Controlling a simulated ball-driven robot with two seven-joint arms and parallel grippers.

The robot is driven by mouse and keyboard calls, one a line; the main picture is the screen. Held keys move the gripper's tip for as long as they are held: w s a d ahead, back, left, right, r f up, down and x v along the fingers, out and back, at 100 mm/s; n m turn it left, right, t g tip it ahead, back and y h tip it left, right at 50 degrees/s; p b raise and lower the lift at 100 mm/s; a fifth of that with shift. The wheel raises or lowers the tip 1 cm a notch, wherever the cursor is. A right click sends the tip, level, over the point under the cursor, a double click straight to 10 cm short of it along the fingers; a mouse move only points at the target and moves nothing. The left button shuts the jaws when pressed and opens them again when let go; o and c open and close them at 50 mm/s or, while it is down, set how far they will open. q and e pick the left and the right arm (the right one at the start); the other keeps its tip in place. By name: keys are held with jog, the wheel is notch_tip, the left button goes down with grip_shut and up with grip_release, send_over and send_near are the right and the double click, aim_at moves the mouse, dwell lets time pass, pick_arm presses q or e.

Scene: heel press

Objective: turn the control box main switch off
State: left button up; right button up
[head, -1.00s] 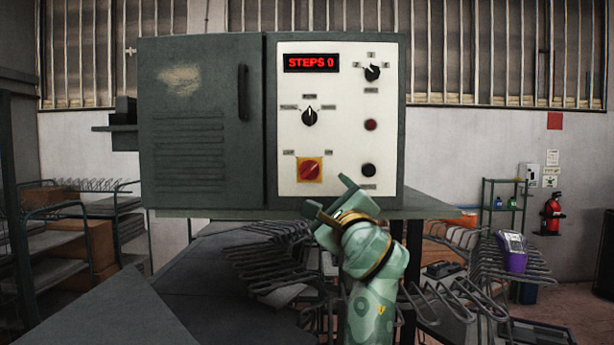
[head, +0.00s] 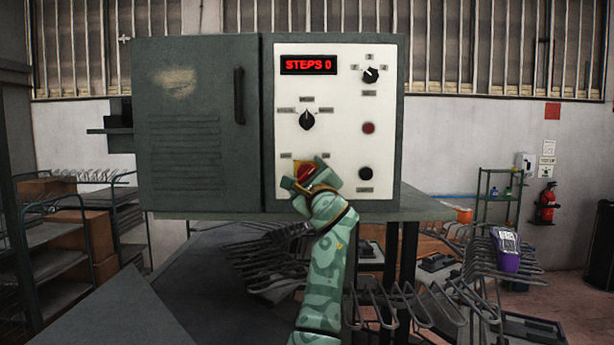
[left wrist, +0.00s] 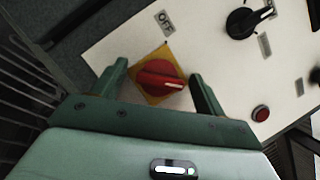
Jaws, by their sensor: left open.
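The control box (head: 384,110) has a white panel with a red display that reads "STEPS 0". Its main switch is a red rotary knob (head: 305,172) on a yellow plate, low on the panel, partly hidden by my gripper in the head view. In the left wrist view the red knob (left wrist: 158,79) sits between the two fingers, with an "OFF" label (left wrist: 165,22) near the plate. Its white mark points to the right in that view, away from the label. My left gripper (head: 304,174) is open, one finger on each side of the knob; contact cannot be told. My right gripper is not in view.
Above the main switch is a black selector knob (head: 307,120). Another black knob (head: 371,75), a red button (head: 368,128) and a black button (head: 366,173) lie to the right on the panel. A grey cabinet door (head: 195,125) with a handle is on the left.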

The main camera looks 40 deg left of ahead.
pick_arm(q)
jog(key=c, duration=1)
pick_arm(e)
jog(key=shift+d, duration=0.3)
